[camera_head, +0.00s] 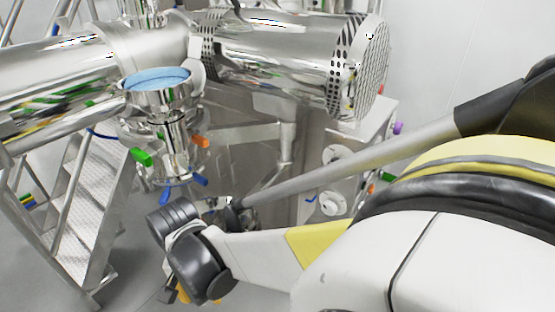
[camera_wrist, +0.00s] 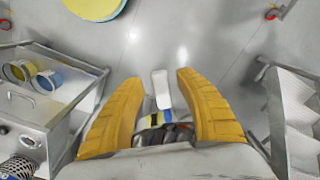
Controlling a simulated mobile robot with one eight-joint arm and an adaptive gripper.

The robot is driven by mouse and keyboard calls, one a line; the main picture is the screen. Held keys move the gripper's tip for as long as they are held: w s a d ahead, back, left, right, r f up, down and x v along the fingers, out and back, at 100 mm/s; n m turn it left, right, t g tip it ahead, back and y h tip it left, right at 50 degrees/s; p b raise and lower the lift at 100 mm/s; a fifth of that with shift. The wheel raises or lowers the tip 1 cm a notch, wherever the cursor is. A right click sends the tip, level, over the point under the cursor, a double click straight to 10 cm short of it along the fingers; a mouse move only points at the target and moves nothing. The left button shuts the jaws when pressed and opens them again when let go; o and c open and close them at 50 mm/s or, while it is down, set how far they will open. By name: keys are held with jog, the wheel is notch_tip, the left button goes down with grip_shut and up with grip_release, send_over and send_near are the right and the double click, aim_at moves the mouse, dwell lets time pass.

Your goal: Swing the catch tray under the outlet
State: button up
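My gripper (camera_wrist: 158,80) shows two yellow fingers spread apart in the wrist view, with no object clearly held between them. In the head view only a little of my gripper (camera_head: 184,294) shows, as orange-yellow below the dark wrist. A steel vessel with a pale blue disc on top (camera_head: 157,79) narrows to a lower neck that looks like the outlet (camera_head: 173,150), with green, orange and blue handles around it. My wrist is below and slightly right of this neck, apart from it. I cannot pick out the catch tray with certainty in either view.
Steel steps (camera_head: 92,205) stand at the left of the head view, and also at the right of the wrist view (camera_wrist: 297,115). A steel cabinet with round ports (camera_wrist: 45,85) is at the wrist view's left. Grey floor (camera_wrist: 215,50) lies open beyond the fingers, with a yellow disc (camera_wrist: 95,6).

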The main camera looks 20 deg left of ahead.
jog(key=shift+r, duration=0.1)
notch_tip(320, 180, up, 6)
jog(key=shift+r, duration=0.15)
jog(key=shift+s+r, duration=0.15)
jog(key=shift+r, duration=0.45)
